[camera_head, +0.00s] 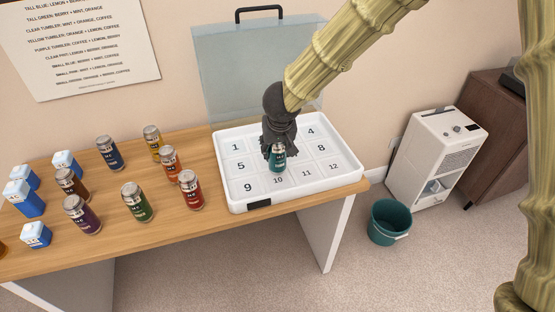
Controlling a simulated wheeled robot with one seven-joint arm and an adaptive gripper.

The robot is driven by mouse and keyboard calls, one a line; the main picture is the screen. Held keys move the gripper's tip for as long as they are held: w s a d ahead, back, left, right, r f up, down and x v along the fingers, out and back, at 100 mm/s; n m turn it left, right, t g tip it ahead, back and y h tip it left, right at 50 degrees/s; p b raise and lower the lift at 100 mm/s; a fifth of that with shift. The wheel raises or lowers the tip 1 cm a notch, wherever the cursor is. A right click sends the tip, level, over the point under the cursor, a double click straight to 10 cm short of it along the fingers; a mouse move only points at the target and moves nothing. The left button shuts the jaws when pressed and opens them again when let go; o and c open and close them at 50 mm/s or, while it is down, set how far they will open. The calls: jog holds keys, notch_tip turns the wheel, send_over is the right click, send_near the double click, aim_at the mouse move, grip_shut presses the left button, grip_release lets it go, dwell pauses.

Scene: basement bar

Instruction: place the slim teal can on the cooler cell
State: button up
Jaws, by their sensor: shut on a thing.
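The slim teal can (278,158) is upright in my gripper (277,146), which is shut around its upper part. The can is over the white cooler tray (226,188), in the middle columns just behind the cell marked 10 (278,180). I cannot tell whether its base touches the tray floor. Cells 1, 4, 5, 8, 9, 10, 11 and 12 show their numbers. The numbers of the other cells are hidden behind my gripper and the can. No other can stands in the visible cells.
Several cans, including a red can (191,190) and a green can (137,203), stand left of the tray on the wooden table (160,228). Blue-and-white cartons (36,235) stand farther left. The tray's clear lid (228,75) stands raised behind. A teal bucket (388,222) is on the floor.

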aim_at(277, 157)
jog(key=shift+s+f, duration=0.1)
jog(key=shift+f, duration=0.4)
jog(key=shift+f+b, duration=0.65)
jog(key=shift+f, duration=0.75)
jog(key=o, duration=1.2)
jog(key=shift+f, duration=0.1)
jog(key=p+v, duration=0.2)
jog(key=v, duration=1)
jog(key=shift+p, duration=0.4)
jog(key=shift+d, duration=0.15)
